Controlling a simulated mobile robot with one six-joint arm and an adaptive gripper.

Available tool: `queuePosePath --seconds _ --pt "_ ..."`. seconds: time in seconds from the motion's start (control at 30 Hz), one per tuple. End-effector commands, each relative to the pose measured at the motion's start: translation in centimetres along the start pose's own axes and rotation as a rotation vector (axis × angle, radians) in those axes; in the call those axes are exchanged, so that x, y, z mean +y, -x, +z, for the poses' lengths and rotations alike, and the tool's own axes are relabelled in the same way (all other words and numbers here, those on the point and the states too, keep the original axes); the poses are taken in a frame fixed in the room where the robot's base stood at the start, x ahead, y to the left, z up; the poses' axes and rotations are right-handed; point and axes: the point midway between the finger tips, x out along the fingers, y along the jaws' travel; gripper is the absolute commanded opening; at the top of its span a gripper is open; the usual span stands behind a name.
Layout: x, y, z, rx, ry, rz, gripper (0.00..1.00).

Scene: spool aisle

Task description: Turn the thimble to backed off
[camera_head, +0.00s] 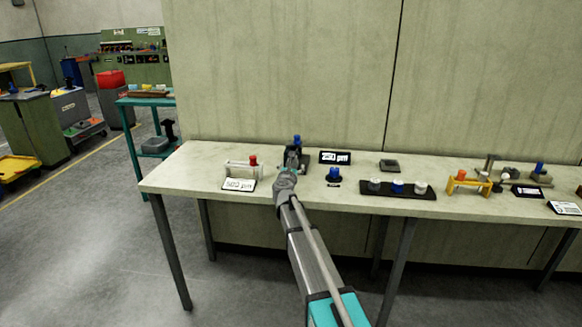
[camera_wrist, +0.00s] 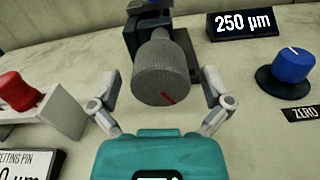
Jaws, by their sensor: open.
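The thimble (camera_wrist: 163,72) is a grey knurled knob with a short red mark on its face, in the middle of the wrist view. My gripper (camera_wrist: 160,100) is open, with one finger on each side of the thimble. I cannot tell if either finger touches it. In the head view my gripper (camera_head: 290,165) is over the left part of the bench and hides most of the thimble. A dark block with a blue top (camera_head: 297,140) stands behind it.
A red knob (camera_wrist: 18,90) on a pale stand is at left. A blue dial (camera_wrist: 292,64) marked ZERO is at right. A "250 µm" sign (camera_wrist: 243,22) stands behind. A black tray (camera_head: 398,195) with several knobs lies further right on the bench (camera_head: 200,165).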

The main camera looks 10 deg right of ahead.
Motion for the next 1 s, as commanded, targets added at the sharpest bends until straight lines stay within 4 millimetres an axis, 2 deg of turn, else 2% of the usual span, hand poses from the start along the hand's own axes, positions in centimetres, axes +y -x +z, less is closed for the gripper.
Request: queuePosePath --seconds 0.23,0.67,1.0 --pt "-0.03 0.0 0.0 0.0 0.0 0.0 0.97" --pt "-0.03 -0.01 0.01 0.0 0.0 0.0 0.17" --pt "0.23 0.03 -0.02 0.0 0.032 0.003 0.17"
